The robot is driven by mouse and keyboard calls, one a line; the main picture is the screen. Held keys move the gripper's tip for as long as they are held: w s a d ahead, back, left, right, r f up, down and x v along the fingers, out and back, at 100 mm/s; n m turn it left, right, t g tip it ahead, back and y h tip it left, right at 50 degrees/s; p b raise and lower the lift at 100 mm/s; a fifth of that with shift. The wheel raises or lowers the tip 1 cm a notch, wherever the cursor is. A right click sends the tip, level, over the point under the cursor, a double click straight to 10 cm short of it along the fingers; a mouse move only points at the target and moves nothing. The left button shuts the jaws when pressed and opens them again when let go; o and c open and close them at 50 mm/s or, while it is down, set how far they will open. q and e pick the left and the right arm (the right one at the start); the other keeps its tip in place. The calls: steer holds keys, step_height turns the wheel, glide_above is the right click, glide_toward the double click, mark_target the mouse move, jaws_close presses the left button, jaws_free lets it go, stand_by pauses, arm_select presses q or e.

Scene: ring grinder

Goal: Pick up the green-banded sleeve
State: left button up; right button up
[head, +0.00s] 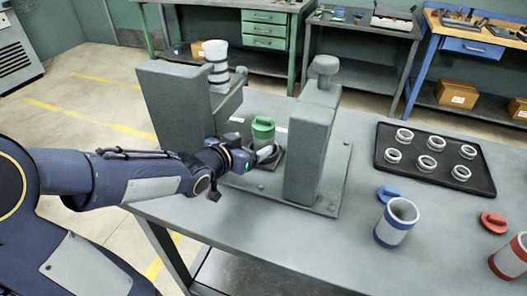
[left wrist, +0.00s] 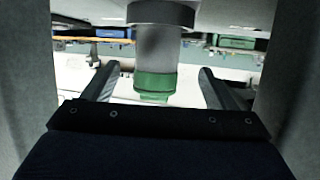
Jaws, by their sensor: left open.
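The green-banded sleeve (head: 262,139) stands upright on a dark pad between the two grey blocks of the grinder, with a green cap on top. In the left wrist view, which looks upside down, the sleeve (left wrist: 157,50) shows as a pale cylinder with its green band (left wrist: 155,82) towards the bottom. My left gripper (head: 267,153) reaches in from the left, low beside the sleeve. Its two fingers (left wrist: 158,72) are open, one on each side of the sleeve, with gaps showing between fingers and sleeve. My right gripper is not in view.
Grey grinder uprights (head: 307,155) stand close on both sides of my left gripper. A black tray (head: 483,185) holds several rings. A blue-banded sleeve (head: 396,226), a blue cap (head: 389,193), a red cap (head: 493,221) and a red-banded sleeve (head: 511,258) stand at the right. The front middle tabletop is clear.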

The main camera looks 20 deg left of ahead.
mark_target(258, 143)
arm_select(q)
steer(key=x, duration=0.7)
steer(key=shift+w+d+f, duration=0.1)
steer(key=shift+d+f, duration=0.15)
steer(key=shift+f, duration=0.1)
steer(key=c, duration=0.9)
